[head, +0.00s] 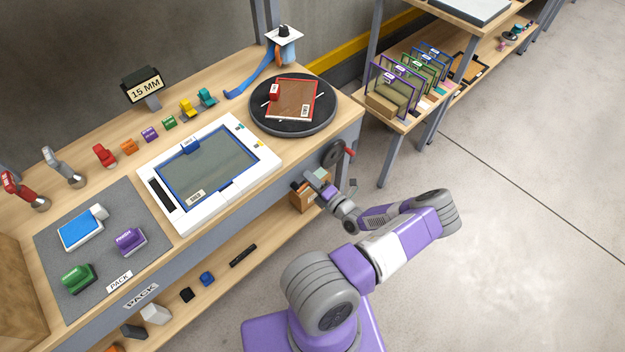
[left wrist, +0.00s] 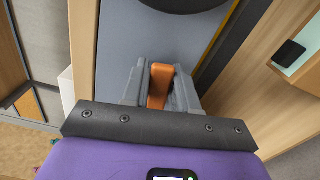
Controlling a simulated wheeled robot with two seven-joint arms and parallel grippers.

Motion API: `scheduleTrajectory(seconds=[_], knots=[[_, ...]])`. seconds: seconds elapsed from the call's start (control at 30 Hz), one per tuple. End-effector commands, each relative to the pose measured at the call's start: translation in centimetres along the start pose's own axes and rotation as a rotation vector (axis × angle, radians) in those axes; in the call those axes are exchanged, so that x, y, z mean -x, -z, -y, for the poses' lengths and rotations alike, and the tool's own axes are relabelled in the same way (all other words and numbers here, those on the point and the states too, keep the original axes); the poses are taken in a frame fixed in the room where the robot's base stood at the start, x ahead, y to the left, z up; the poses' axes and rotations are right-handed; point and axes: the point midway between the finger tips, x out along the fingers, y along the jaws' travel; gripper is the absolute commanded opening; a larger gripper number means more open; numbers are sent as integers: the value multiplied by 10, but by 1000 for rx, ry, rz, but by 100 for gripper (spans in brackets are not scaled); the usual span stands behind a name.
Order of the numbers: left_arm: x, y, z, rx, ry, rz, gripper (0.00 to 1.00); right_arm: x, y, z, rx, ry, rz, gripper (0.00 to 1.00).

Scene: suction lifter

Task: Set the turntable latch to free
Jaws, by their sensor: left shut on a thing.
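The turntable (head: 257,122) is a black round disc at the right end of the bench, with a red-framed panel (head: 293,100) lying on it. My left gripper (head: 313,178) is at the bench's front side, below the turntable and left of a dark hand wheel with a red handle (head: 334,153). In the left wrist view, my left gripper (left wrist: 159,88) is shut on an orange lever (left wrist: 159,84), which stands out in front of a grey surface and appears to be the latch. My right gripper is not in view.
A white-framed screen station (head: 268,158) lies left of the turntable. A cardboard box (head: 303,203) is on the lower shelf, close under my left gripper. A rack of framed panels (head: 400,85) stands on a separate table at right. The floor at right is clear.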

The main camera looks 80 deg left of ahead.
Motion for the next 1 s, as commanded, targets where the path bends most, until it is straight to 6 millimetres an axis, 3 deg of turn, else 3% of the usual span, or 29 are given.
scheduleTrajectory(seconds=[0.03,0.17,0.5,0.8,1.0], knots=[[0,2,1,-6,3,-4,30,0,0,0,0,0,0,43],[0,2,1,-5,2,-3,49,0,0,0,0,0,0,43],[5,0,1,-2,3,0,49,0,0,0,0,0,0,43],[52,0,0,-2,4,1,49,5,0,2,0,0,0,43],[73,1,0,-3,2,-2,49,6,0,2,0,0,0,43]])
